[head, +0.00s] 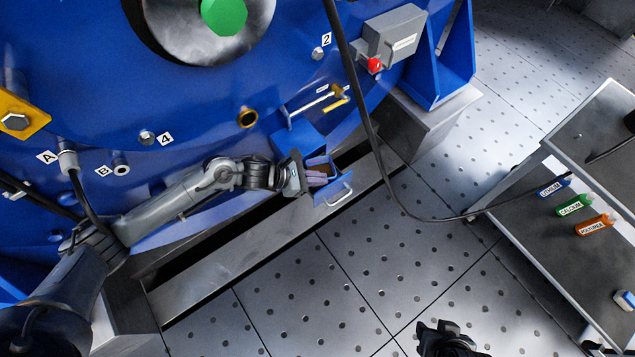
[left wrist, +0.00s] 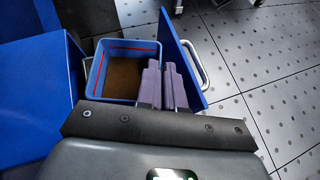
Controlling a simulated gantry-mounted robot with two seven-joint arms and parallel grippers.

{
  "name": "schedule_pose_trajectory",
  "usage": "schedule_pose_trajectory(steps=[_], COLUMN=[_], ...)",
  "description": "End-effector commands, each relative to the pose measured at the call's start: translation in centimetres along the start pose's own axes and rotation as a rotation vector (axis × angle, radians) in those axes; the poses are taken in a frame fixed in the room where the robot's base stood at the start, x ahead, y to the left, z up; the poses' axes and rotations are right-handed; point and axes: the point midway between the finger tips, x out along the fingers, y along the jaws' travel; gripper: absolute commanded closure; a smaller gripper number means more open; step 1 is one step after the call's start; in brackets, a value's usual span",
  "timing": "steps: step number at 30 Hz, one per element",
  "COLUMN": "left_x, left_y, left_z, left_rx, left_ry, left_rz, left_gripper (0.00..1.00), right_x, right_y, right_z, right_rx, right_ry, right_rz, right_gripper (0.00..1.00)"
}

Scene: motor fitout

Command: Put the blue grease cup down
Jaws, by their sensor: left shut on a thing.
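The blue grease cup (head: 333,188) is an open box with brown content, at the lower edge of the big blue machine in the head view. In the left wrist view the cup (left wrist: 98,72) shows a red line inside its walls. My left gripper (head: 319,167) reaches over it from the left. Its two purple-grey fingers (left wrist: 162,86) are close together at the cup's right side and shut on it. The exact grip and the cup's underside are hidden. My right gripper (head: 440,335) is dark, at the bottom edge, partly cut off and away from the cup.
A blue panel (left wrist: 182,58) with a metal handle (head: 340,196) stands beside the cup. A black cable (head: 375,150) hangs right of it. A grey cart (head: 560,262) at right carries blue, green (head: 575,205) and orange (head: 596,224) bottles. The perforated floor between is clear.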

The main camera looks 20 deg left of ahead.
Motion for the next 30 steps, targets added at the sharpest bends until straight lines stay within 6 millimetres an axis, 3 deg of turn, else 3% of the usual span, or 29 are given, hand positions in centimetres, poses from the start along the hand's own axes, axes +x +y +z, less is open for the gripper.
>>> schedule_pose_trajectory(steps=[3,15,16,18,30], left_x=[0.75,0.89,0.83,0.81,0.21], left_y=[-0.09,-0.10,-0.09,-0.10,-0.04], left_z=[-1.23,-1.47,-1.39,-1.35,-1.07], left_rx=[-0.001,0.000,0.000,0.000,0.000], left_ry=[0.000,0.000,0.001,0.001,0.002], left_rz=[0.001,0.001,0.001,0.000,0.001], left_gripper=[1.00,1.00,0.90,0.83,0.83], right_x=[0.91,1.07,0.97,0.92,0.32], right_y=[-0.07,-0.25,-0.26,-0.28,-0.23], right_z=[0.28,0.20,0.16,0.11,-0.07], right_rx=[0.001,0.009,0.009,0.010,0.009], right_ry=[-0.001,0.003,0.003,0.004,0.003], right_rz=[-0.001,-0.007,-0.007,-0.008,-0.007], right_gripper=[0.57,0.57,0.57,0.57,0.57])
